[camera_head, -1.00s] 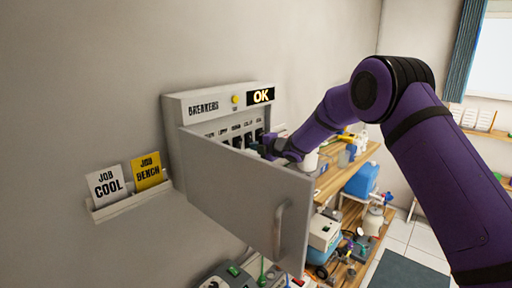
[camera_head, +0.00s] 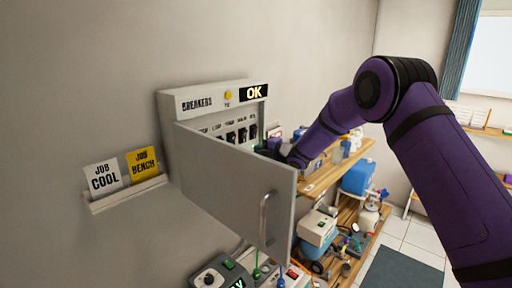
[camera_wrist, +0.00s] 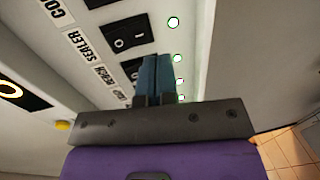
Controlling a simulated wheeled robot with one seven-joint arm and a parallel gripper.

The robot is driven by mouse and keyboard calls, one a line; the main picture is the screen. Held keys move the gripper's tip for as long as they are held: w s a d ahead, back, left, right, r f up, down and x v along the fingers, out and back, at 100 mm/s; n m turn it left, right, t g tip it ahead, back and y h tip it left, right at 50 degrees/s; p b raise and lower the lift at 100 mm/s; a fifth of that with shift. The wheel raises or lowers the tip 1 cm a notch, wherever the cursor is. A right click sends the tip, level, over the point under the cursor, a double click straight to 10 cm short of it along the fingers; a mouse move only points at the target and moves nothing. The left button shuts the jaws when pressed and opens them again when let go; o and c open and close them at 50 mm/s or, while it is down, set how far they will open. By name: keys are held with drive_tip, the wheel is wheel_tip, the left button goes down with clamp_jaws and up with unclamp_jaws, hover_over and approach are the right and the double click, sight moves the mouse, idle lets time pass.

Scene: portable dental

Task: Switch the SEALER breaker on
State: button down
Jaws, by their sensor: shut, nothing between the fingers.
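The breaker box (camera_head: 182,103) is on the wall with its grey door (camera_head: 230,185) swung open. In the wrist view the SEALER label (camera_wrist: 82,42) is readable, and a black rocker switch (camera_wrist: 128,34) marked O and I lies beside it. I cannot tell which side of the rocker is pressed. My gripper (camera_wrist: 155,62) has its blue fingers shut and empty, just below that switch in the picture and overlapping the neighbouring switch (camera_wrist: 131,67). Contact cannot be told. In the head view my gripper (camera_head: 268,152) is right of the switch row, partly hidden behind the door.
Small lights (camera_wrist: 173,22) shine along the switch row. An OK display (camera_head: 254,92) and a yellow button (camera_head: 228,95) are on the box top. Job cards (camera_head: 103,177) sit on a wall ledge at left. A wooden shelf (camera_head: 340,170) with supplies stands at right.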

drive_tip(key=s+d+f, duration=0.1)
drive_tip(key=s+d, duration=0.3)
drive_tip(key=d, duration=0.2)
drive_tip(key=shift+s+d+f, duration=0.2)
drive_tip(key=shift+s, duration=0.2)
drive_tip(key=s+d+r+m+t+h, duration=0.1)
drive_tip(key=s+d+r+m+h, duration=0.3)
drive_tip(key=d+r+m, duration=0.35)
drive_tip(key=s+d+r+m+t+h, duration=0.2)
drive_tip(key=s+d+r+m+h, duration=0.25)
drive_tip(key=d+r, duration=0.55)
drive_tip(key=s+d+r+m+g+h, duration=0.1)
drive_tip(key=s+d+r+m+h, duration=0.25)
drive_tip(key=s, duration=0.45)
drive_tip(key=s+d+m+g, duration=0.2)
drive_tip(key=s+m, duration=0.2)
drive_tip(key=s, duration=0.8)
drive_tip(key=s+d+f+m+g, duration=0.1)
drive_tip(key=s+d+m+g, duration=0.1)
drive_tip(key=s, duration=1)
drive_tip(key=s+d+m+g, duration=0.2)
drive_tip(key=s+m, duration=0.5)
drive_tip(key=s, duration=0.5)
drive_tip(key=shift+d+f+g+h, duration=0.3)
drive_tip(key=shift+d+g+h, duration=0.1)
drive_tip(key=shift+d, duration=0.3)
